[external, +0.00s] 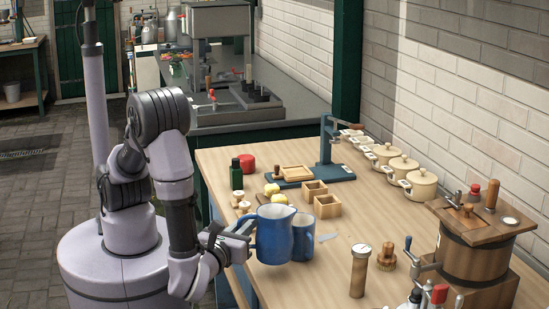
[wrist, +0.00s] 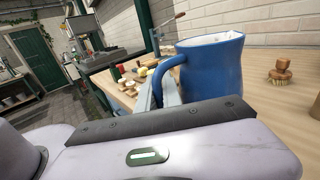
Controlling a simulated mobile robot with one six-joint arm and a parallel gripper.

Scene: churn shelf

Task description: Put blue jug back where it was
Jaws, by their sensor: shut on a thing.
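The blue jug (external: 273,236) is at the near left edge of the wooden table, roughly upright, with its handle towards my arm. My gripper (external: 238,237) is shut on the handle. In the wrist view the blue jug (wrist: 212,72) fills the upper right, its pale inside showing at the rim, with my gripper (wrist: 166,92) at its handle. I cannot tell whether its base touches the table. A second blue vessel (external: 303,238) stands just behind and right of it, partly hidden.
Wooden boxes (external: 327,206), a green bottle (external: 237,174) and a red-lidded item (external: 247,162) stand behind. Several cream pots (external: 421,187) line the wall. A shaker (external: 360,270), a brush (external: 387,257) and a wooden churn (external: 475,245) stand to the right. Bare tabletop lies mid-table.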

